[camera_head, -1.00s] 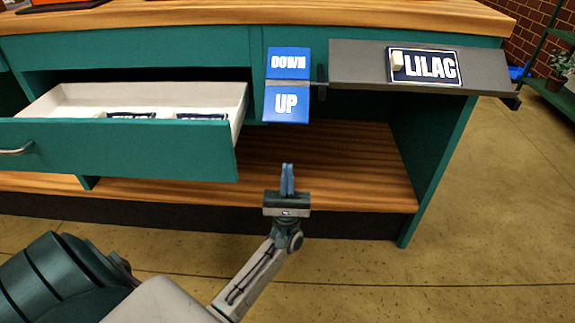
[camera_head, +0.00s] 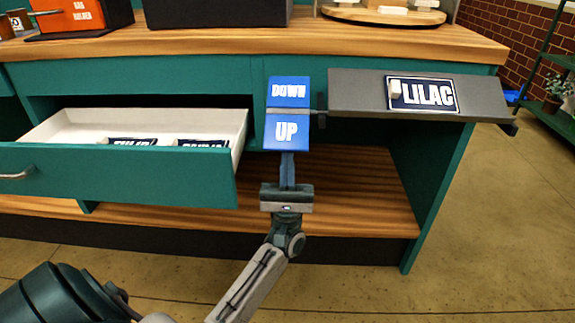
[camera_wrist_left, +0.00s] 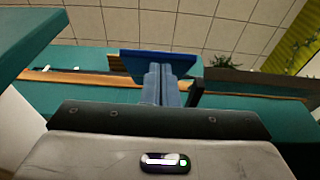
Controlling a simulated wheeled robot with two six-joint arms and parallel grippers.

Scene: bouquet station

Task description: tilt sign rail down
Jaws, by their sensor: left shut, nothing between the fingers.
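The sign rail (camera_head: 360,107) is a dark grey sloping board on the counter's front right. It bears a navy LILAC sign (camera_head: 432,96). To its left is a blue rocker paddle with an upper DOWN half (camera_head: 289,98) and a lower UP half (camera_head: 274,143). My left gripper (camera_head: 287,158) is shut and empty, its fingers pointing up at the lower edge of the UP half. In the left wrist view its closed fingers (camera_wrist_left: 160,82) reach the blue paddle (camera_wrist_left: 130,60); whether they touch cannot be told. My right gripper is not in view.
An open teal drawer (camera_head: 120,178) with navy signs inside juts out left of my gripper. The wooden lower shelf (camera_head: 350,205) lies behind the gripper. The wooden countertop (camera_head: 230,43) carries an orange box (camera_head: 85,14) and other items. Floor is clear at right.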

